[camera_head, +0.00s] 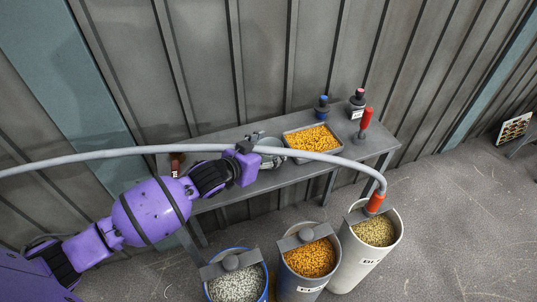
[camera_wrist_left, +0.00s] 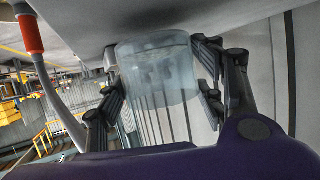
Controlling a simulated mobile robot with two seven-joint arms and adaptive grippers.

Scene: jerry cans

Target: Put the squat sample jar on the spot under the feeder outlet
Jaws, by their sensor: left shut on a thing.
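The squat sample jar is a clear, wide glass jar (camera_wrist_left: 158,70) between the fingers of my left gripper (camera_wrist_left: 162,88) in the left wrist view. My left gripper is shut on its sides. In the head view the gripper (camera_head: 259,146) is over the middle of the grey bench, and the clear jar (camera_head: 271,152) shows just right of it, partly hidden by the gripper and a hose. I cannot tell whether the jar touches the bench. I cannot make out the feeder outlet or the spot under it. My right gripper is not in view.
The grey bench (camera_head: 345,160) stands along a ribbed wall. A tray of orange kernels (camera_head: 313,139), a blue-topped bottle (camera_head: 322,107), a dark bottle (camera_head: 357,103) and a dark red bottle (camera_head: 177,163) stand on it. A grey hose (camera_head: 110,154) crosses above. Three filled bins (camera_head: 367,262) stand in front.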

